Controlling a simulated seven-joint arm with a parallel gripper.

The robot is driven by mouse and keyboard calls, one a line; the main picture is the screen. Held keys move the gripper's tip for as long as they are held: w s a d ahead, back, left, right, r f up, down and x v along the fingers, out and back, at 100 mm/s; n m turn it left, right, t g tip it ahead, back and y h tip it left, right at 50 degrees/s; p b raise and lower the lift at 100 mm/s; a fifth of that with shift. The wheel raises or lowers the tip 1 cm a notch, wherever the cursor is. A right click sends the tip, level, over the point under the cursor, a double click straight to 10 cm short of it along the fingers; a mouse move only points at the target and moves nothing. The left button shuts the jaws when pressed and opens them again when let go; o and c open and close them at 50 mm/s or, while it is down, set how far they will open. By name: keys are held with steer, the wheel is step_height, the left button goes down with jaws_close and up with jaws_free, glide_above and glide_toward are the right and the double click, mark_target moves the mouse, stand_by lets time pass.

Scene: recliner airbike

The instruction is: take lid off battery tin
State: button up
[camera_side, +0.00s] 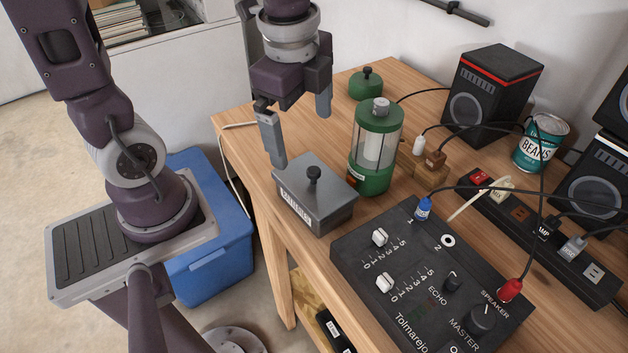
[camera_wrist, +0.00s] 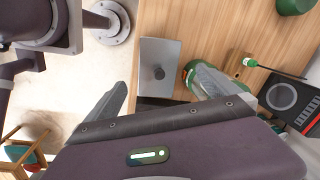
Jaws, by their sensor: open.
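The battery tin (camera_side: 310,208) is a grey box with a label on its front, standing near the table's left edge. Its grey lid (camera_side: 330,185) is on top and has a dark round knob (camera_side: 314,173). The lid also shows in the wrist view (camera_wrist: 170,55), with the knob (camera_wrist: 158,72) near its middle. My gripper (camera_side: 299,135) is open and empty, above and behind the tin in the side view. Its fingers point down and are apart from the knob. In the wrist view the two fingers (camera_wrist: 158,90) stand apart, below and to either side of the knob.
A green lantern with a clear body (camera_side: 376,145) stands close to the tin's right. A green lid-like object (camera_side: 366,85) sits behind. A black mixer (camera_side: 430,270) with plugs and cables lies in front right. Speakers (camera_side: 490,85), a beans can (camera_side: 540,145) and a power strip (camera_side: 530,230) fill the right.

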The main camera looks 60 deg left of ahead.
mark_target(314, 170)
steer(key=f+m, duration=0.1)
steer(key=w+d+f+m, duration=0.1)
steer(key=f+m+g, duration=0.1)
steer(key=m, duration=0.1)
steer(key=shift+w+d+f+h, duration=0.2)
steer(key=shift+w+f+h, duration=0.1)
steer(key=shift+w+f, duration=0.1)
steer(key=f, duration=0.6)
steer(key=shift+s+f, duration=0.1)
steer(key=shift+s, duration=0.25)
steer(key=c, duration=1.3)
